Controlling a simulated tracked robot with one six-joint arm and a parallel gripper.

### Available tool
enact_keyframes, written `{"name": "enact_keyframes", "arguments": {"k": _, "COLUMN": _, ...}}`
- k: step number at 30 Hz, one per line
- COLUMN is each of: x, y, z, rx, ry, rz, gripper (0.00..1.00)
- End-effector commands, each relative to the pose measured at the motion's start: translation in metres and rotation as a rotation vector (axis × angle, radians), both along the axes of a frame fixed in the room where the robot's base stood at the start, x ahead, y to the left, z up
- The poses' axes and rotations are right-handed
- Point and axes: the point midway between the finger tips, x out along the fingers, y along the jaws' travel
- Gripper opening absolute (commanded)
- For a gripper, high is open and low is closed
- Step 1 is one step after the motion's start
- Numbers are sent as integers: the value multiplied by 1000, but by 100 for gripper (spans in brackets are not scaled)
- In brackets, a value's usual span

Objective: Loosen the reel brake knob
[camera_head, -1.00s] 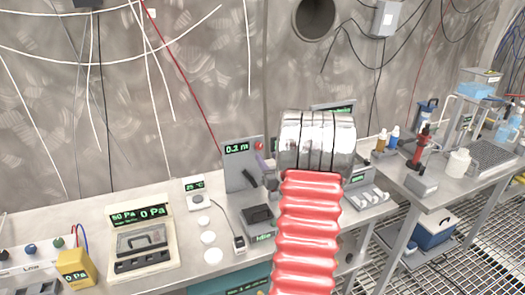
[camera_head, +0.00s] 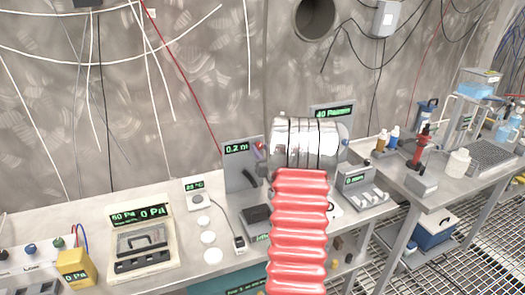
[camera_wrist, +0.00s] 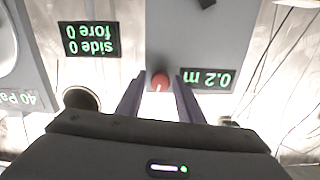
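The reel brake knob is a small red knob (camera_wrist: 160,80) on a grey upright panel (camera_wrist: 205,45), beside a green "0.2 m" readout (camera_wrist: 207,79). My gripper (camera_wrist: 160,77) has two purple fingers, spread apart and empty. In the wrist view the knob lies between the fingertips with a gap on both sides. I cannot tell whether the fingertips reach past its face. A pale mark shows on the knob.
Another readout, "side 0 fore 0" (camera_wrist: 90,39), is left of the panel in the wrist view. On the bench are a pressure box (camera_head: 143,243), a yellow meter (camera_head: 74,268) and several white discs. A side bench with bottles (camera_head: 459,162) stands right. Cables hang on the wall.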

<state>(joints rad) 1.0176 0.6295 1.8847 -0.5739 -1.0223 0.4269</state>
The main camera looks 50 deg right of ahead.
Motion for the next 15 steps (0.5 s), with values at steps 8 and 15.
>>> {"name": "enact_keyframes", "arguments": {"k": 8, "x": 0, "y": 0, "z": 0, "rx": 0, "ry": 0, "rz": -1, "gripper": 14}}
{"name": "enact_keyframes", "arguments": {"k": 15, "x": -1, "y": -1, "z": 0, "rx": -1, "ry": 1, "rz": -2, "gripper": 2}}
